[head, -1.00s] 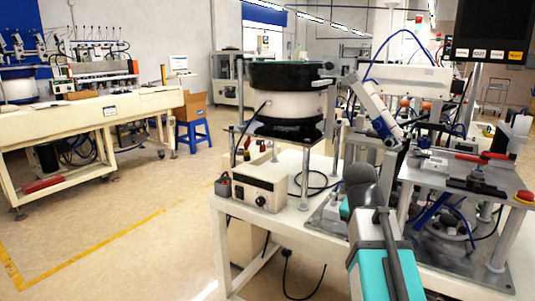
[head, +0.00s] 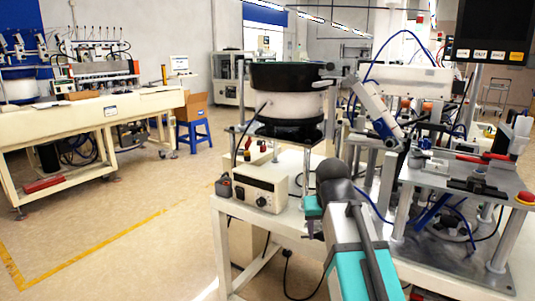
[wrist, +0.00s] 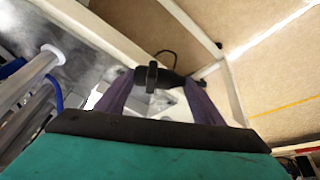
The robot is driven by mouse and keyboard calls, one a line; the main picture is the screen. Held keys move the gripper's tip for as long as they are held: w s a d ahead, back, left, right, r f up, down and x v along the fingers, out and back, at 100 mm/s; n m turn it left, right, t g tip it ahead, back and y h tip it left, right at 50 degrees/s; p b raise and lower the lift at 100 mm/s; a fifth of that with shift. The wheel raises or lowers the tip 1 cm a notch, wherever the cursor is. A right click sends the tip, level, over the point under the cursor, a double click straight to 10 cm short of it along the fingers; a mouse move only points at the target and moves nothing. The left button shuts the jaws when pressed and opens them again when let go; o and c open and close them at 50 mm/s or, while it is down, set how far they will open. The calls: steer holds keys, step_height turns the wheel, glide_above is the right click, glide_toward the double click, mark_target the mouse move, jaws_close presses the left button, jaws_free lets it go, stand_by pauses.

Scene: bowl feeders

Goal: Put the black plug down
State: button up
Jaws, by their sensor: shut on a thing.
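The black plug (wrist: 152,78) shows in the wrist view, between the tips of the two purple fingers of my gripper (wrist: 158,84). My gripper is shut on it. The plug is dark, with a short upright part in its middle and a wider dark part across the fingertips. In the head view my arm is in front of the feeder table (head: 222,204), and I cannot make out the plug or the fingertips there. I cannot tell whether the plug touches anything below it.
A control box (head: 260,188) stands on the table's left part, below the black feeder bowl (head: 288,76). A raised metal plate (head: 450,180) with fixtures stands at the right. A thin dark cable (head: 286,275) hangs below the table. The floor (head: 110,235) at left is open.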

step_height(320, 180, up, 8)
steer(key=w+p, duration=0.2)
steer(key=p, duration=1)
steer(key=shift+w+f, duration=0.15)
steer(key=shift+w, duration=0.15)
steer(key=s+f, duration=0.5)
steer(key=f, duration=0.1)
steer(key=shift+s+f, duration=0.15)
steer(key=shift+f, duration=0.2)
steer(key=shift+a, duration=0.1)
